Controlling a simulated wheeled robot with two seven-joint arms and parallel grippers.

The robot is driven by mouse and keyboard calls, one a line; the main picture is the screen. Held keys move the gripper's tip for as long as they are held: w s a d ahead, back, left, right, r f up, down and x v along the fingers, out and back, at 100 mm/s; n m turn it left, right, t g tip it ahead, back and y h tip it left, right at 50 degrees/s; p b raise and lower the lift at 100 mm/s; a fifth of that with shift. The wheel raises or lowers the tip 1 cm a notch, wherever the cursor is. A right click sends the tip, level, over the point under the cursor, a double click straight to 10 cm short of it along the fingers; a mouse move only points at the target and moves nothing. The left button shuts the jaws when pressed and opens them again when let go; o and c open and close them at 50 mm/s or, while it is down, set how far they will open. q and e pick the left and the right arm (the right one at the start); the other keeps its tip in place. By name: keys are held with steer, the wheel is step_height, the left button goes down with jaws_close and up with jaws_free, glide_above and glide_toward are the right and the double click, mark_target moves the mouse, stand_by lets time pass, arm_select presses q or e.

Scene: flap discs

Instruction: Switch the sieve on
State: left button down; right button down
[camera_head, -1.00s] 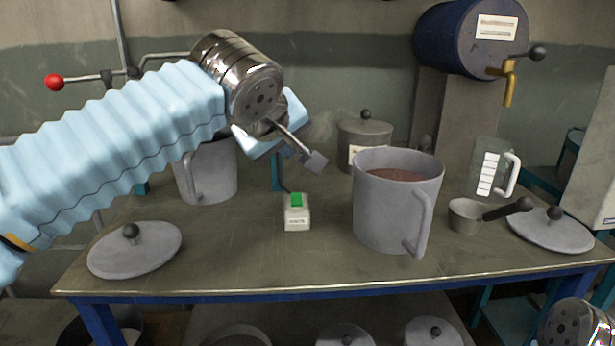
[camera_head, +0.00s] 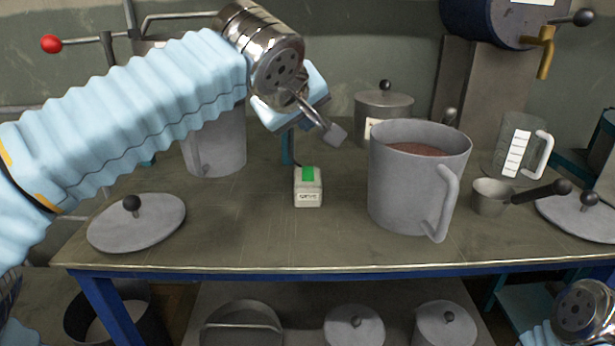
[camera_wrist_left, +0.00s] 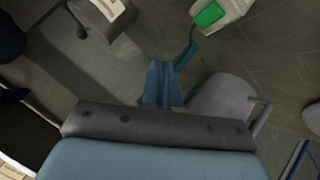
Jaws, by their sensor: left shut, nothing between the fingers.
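The switch is a small pale box (camera_head: 308,194) with a green button (camera_head: 308,174) on top, standing on the table left of the large grey jug. It also shows at the top of the left wrist view, with its green button (camera_wrist_left: 209,14) and a dark cable. My left gripper (camera_head: 335,134) is shut and empty, in the air above and to the right of the switch, apart from it. I cannot make out the sieve itself; my left arm covers part of the back of the table. Only the wrist of my right arm shows, at the lower right.
The large grey jug (camera_head: 385,200) with brown contents stands right of the switch. A scoop (camera_head: 490,198), a measuring jug (camera_head: 517,150) and a lid (camera_head: 575,215) are further right. Another lid (camera_head: 150,230) lies at left. A lidded pot (camera_head: 395,105) stands behind. The table front is clear.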

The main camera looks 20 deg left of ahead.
arm_select(q)
steer(key=b, duration=0.4)
glide_above(305, 174)
step_height(305, 174, down, 6)
steer(key=shift+s+r, duration=0.15)
steer(key=shift+r, duration=0.05)
steer(key=shift+f+b, duration=0.3)
steer(key=shift+f, duration=0.15)
steer(key=shift+f, duration=0.15)
stand_by(1.0)
steer(key=shift+f+b, duration=0.25)
steer(key=shift+b, duration=0.15)
